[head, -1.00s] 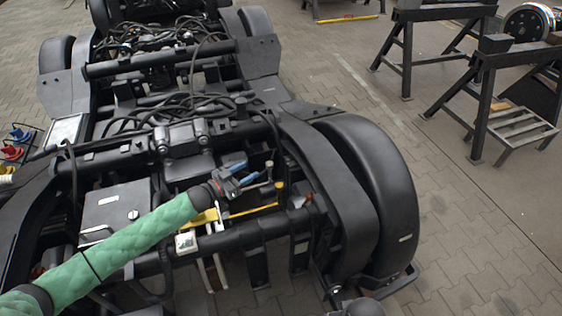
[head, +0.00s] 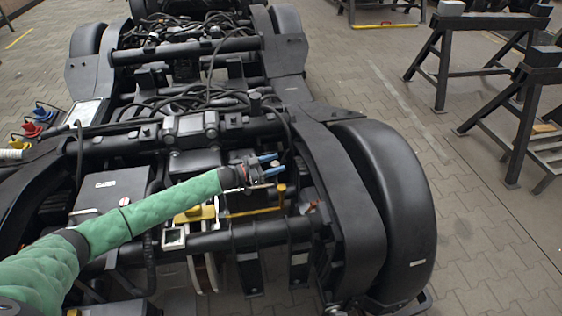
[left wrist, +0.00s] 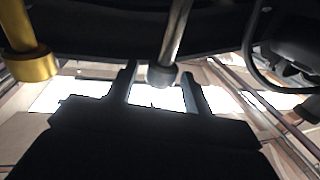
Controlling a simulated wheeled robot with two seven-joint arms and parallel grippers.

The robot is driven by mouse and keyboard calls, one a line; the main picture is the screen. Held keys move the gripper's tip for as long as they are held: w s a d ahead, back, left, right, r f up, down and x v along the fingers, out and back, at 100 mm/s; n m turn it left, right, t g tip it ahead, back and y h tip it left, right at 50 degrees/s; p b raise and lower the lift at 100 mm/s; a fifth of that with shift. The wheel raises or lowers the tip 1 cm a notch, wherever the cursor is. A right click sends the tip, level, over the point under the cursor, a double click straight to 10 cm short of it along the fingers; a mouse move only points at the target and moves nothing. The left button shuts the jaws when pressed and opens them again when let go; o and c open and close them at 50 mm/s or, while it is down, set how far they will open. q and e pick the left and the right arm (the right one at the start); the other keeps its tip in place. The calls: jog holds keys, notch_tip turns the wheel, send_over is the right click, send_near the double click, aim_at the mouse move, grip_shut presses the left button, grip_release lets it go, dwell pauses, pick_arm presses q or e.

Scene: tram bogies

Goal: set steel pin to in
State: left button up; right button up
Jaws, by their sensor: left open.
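The steel pin (left wrist: 176,38) shows in the left wrist view as a bright rod with a dark, rounded end, pointing down from the top of the picture. Its end appears between the two fingers of my left gripper (left wrist: 160,92), which is open. I cannot tell whether they touch. In the head view my left gripper (head: 272,164), with blue fingers, is over the near end of the bogie frame. I cannot make out the pin there. My right gripper is not in view.
A yellow cylinder (left wrist: 27,55) hangs left of the pin in the wrist view. In the head view a yellow bar (head: 250,212) lies just below my gripper. A black curved fender (head: 395,210) stands to the right. Black trestles (head: 440,60) stand farther right on open paving.

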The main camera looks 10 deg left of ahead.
pick_arm(q)
jog(key=shift+x, duration=1.25)
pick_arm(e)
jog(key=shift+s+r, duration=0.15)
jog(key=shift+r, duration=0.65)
pick_arm(q)
jog(key=shift+c, duration=0.4)
